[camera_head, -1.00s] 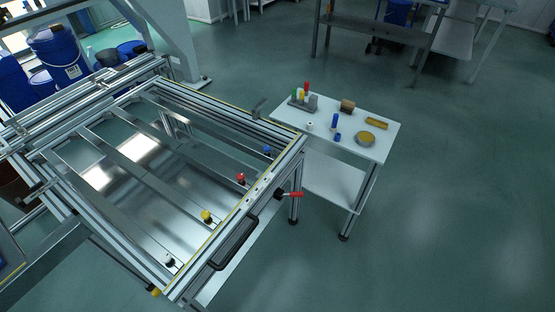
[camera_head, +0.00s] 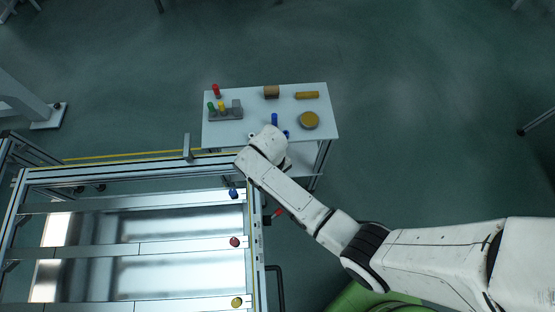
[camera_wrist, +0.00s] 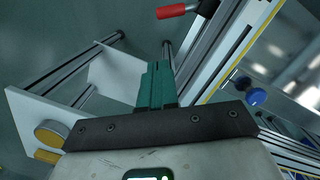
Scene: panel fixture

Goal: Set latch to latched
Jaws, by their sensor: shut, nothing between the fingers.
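The latch appears to be the lever with a red handle (camera_head: 279,213) on the outer right side of the metal frame, partly beside my arm in the head view. In the wrist view its red handle (camera_wrist: 176,11) sticks out to the left from a dark pivot at the top edge. My gripper (camera_wrist: 157,64) shows in the wrist view as teal fingers closed together and empty. They point toward the frame's side and are apart from the red handle, which lies beyond them. In the head view my fingers are hidden by my white arm. I cannot tell the latch's exact setting.
The panel frame (camera_head: 120,171) carries blue (camera_head: 234,194), red (camera_head: 235,242) and yellow (camera_head: 237,302) knobs. A black bar handle (camera_head: 281,290) is on its right side. A white side table (camera_head: 250,98) with small parts stands behind.

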